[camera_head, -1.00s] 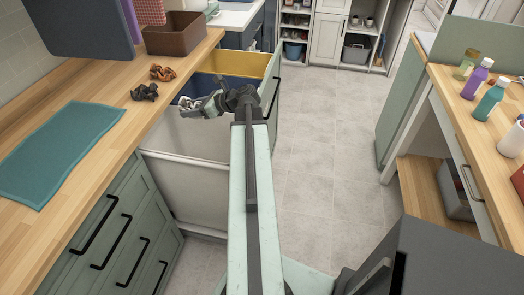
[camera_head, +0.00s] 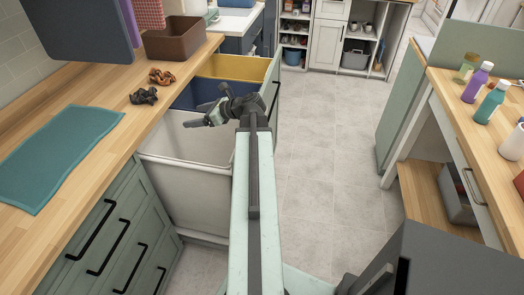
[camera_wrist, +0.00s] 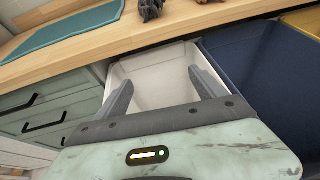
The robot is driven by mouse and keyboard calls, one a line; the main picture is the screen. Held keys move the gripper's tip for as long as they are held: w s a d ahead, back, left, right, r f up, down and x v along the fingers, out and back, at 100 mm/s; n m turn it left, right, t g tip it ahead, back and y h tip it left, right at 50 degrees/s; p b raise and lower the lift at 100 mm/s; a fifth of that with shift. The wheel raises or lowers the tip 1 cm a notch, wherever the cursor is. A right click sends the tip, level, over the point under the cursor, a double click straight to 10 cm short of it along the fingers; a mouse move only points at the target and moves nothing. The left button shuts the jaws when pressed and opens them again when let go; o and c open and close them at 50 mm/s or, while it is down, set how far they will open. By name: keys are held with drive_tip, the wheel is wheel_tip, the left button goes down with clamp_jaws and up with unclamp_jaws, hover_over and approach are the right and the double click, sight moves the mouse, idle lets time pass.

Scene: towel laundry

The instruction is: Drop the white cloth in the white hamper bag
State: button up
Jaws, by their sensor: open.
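The white hamper bag (camera_head: 197,148) hangs in the pulled-out drawer beside the counter, nearest of the bags. It also shows in the wrist view (camera_wrist: 152,65), straight ahead between the fingers. My gripper (camera_head: 200,122) is above the white bag, near its far side. Its fingers are spread apart and empty in the wrist view (camera_wrist: 160,77). I cannot make out the white cloth in either current view; the white bag's lower inside is partly hidden by my gripper, and white on white is hard to tell.
A navy bag (camera_head: 197,97) and a yellow bag (camera_head: 236,67) are behind the white one. The floor at right is clear.

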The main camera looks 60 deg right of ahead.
drive_tip(key=p+v, duration=0.1)
drive_tip(key=v, duration=0.4)
drive_tip(key=shift+s+r+p, duration=0.15)
drive_tip(key=shift+s+p, duration=0.15)
drive_tip(key=shift+s, duration=0.05)
